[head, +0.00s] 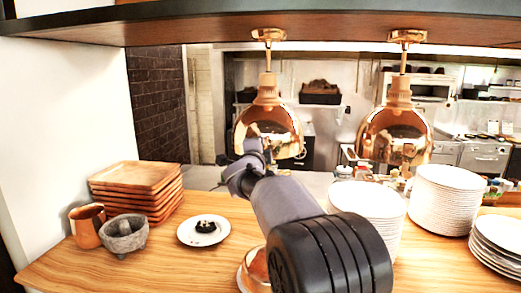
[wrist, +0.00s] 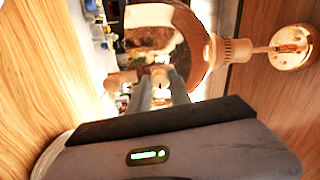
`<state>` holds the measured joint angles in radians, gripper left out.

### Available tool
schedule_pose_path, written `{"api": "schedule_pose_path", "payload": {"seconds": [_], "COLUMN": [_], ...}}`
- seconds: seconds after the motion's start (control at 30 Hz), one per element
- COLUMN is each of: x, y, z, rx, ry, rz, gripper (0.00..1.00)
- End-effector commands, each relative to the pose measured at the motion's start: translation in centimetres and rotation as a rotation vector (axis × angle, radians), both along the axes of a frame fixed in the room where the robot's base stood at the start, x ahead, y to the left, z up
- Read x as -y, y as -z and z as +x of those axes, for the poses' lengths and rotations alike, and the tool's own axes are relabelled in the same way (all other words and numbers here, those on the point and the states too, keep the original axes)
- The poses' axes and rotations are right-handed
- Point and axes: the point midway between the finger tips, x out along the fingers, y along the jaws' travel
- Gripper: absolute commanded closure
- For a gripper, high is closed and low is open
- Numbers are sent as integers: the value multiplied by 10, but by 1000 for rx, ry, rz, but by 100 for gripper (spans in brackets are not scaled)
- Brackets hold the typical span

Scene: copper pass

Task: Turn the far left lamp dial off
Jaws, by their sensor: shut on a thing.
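The left copper heat lamp (head: 267,118) hangs from the shelf above the counter. My gripper (head: 254,148) is raised in front of the lower part of its shade and hides any dial there in the head view. In the wrist view the same lamp (wrist: 205,50) lies sideways, its stem running right to a round mount. The two fingers of my gripper (wrist: 161,88) reach up to the shade and are shut on a small copper lamp dial (wrist: 159,74) at their tips. The dial's pointing direction cannot be made out.
A second copper lamp (head: 395,130) hangs to the right. The overhead shelf (head: 200,27) is close above. On the counter (head: 180,268) stand wooden trays (head: 140,178), a copper mug (head: 86,228), a grey mortar (head: 124,238), a small plate (head: 190,238) and stacked white plates (head: 447,200).

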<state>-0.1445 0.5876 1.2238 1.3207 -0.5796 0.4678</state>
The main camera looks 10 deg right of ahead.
Motion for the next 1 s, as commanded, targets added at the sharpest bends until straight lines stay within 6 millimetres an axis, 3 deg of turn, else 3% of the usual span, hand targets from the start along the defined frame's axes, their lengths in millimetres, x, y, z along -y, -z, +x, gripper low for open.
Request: {"api": "schedule_pose_path", "payload": {"seconds": [0.1, 0.13, 0.23, 0.53, 0.63, 0.77, 1.0], "x": [0, 0, 0, 0, -3, -14, -39], "y": [0, 0, 0, 0, 0, -1, -4], "z": [0, 0, 0, -1, -9, -41, -118], "rx": [0, 0, 0, 0, 0, 0, 2], "ry": [0, 0, 0, 0, 0, -2, -3], "rz": [1, 0, 0, 0, 0, -1, 0], "gripper": [100, 72, 54, 54, 54, 54, 54]}}
